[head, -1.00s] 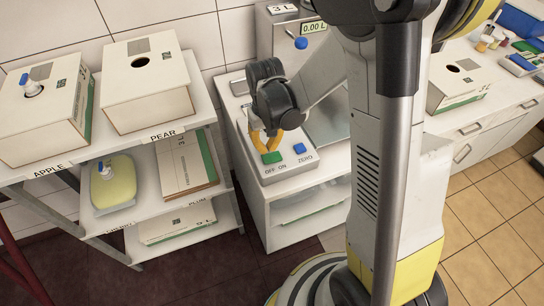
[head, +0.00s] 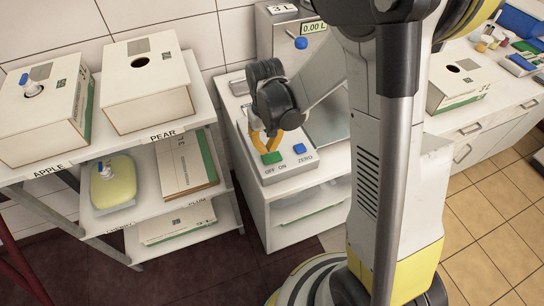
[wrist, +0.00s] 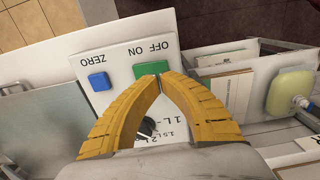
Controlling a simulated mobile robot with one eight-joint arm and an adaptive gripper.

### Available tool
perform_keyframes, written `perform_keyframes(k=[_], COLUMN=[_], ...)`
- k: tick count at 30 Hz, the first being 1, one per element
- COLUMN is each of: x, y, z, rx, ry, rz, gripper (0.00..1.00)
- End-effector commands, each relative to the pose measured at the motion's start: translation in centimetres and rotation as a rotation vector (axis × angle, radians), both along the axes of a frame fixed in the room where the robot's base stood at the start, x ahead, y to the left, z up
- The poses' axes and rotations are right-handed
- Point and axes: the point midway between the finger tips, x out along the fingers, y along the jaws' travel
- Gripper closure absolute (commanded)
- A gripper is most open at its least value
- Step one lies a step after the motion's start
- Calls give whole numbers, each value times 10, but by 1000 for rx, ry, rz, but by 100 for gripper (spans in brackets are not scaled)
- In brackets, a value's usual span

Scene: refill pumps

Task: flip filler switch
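The filler's control panel (head: 289,170) is a pale slab on the white cabinet, marked OFF, ON and ZERO. Its green switch (head: 272,158) sits by the OFF and ON labels, and shows in the wrist view (wrist: 151,68). The blue ZERO button (head: 299,148) is beside it. My gripper (head: 266,149) has its yellow fingertips together at the edge of the green switch. In the wrist view the fingertips (wrist: 161,76) meet with nothing seen between them and cover part of the switch. I cannot tell whether they touch it. A black dial (wrist: 148,127) is partly hidden by the fingers.
The filler (head: 284,40) has a 0.00 L display (head: 313,27) and a blue button (head: 301,43). A shelf rack (head: 197,111) with boxes marked APPLE and PEAR stands at left. A yellow container (head: 115,183) sits on its middle shelf.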

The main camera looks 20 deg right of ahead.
Motion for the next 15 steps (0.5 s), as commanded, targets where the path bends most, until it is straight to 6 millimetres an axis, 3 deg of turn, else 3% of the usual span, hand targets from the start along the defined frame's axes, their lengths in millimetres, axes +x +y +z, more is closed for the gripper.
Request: perform_keyframes(k=[15], x=[0], y=[0], z=[-8], rx=[0], ry=[0], rz=[0], gripper=[100])
